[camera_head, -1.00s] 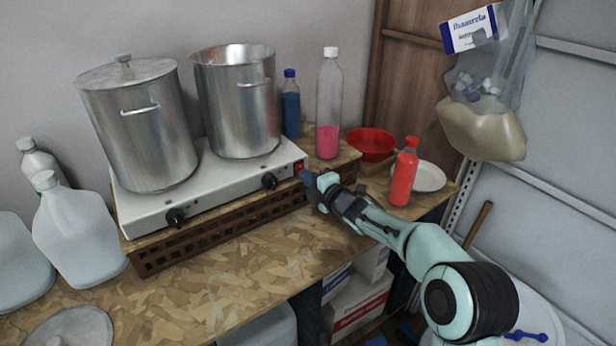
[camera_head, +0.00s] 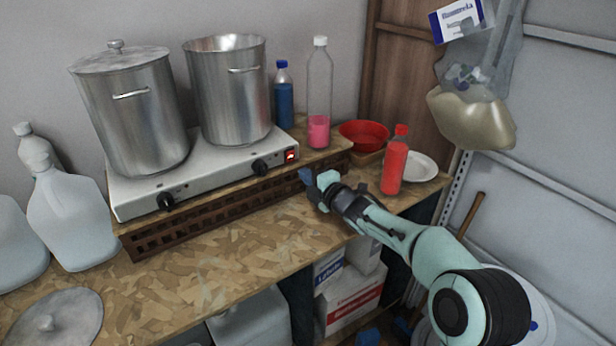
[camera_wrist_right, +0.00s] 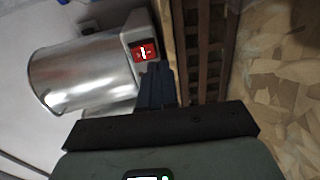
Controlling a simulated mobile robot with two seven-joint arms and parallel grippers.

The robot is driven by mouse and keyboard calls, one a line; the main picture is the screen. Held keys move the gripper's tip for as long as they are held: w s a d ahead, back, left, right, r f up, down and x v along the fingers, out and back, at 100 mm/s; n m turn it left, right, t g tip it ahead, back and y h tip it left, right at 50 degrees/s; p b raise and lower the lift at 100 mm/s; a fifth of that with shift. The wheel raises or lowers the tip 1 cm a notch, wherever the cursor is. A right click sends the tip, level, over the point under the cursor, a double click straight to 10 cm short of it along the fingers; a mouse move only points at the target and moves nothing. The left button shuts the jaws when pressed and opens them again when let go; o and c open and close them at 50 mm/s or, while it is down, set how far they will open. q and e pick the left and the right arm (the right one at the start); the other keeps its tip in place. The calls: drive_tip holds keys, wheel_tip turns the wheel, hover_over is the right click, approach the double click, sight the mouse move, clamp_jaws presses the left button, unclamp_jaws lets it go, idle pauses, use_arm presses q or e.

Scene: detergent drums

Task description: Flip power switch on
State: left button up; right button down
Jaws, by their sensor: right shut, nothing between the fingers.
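The red power switch (camera_head: 291,156) is on the right end of the front face of the white two-burner hot plate (camera_head: 225,165). It looks lit, with a bright mark on it. It also shows in the right wrist view (camera_wrist_right: 144,51), just beyond my fingertips. My right gripper (camera_head: 307,174) is shut and empty, a little below and to the right of the switch, apart from it. Its dark fingers (camera_wrist_right: 156,80) point toward the switch in the wrist view. My left gripper is in neither view.
Two steel pots stand on the hot plate, one lidded (camera_head: 135,115), one open (camera_head: 228,95). A red bottle (camera_head: 395,165), a red bowl (camera_head: 364,134) and a clear bottle with pink liquid (camera_head: 319,100) stand nearby. The wooden tabletop (camera_head: 215,255) in front is mostly clear.

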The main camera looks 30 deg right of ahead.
drive_tip(key=s+f+b, duration=0.1)
drive_tip(key=s+b, duration=0.1)
drive_tip(key=s, duration=0.6)
drive_tip(key=shift+s+d, duration=0.35)
drive_tip(key=shift+s, duration=0.05)
drive_tip(key=shift+f, duration=0.1)
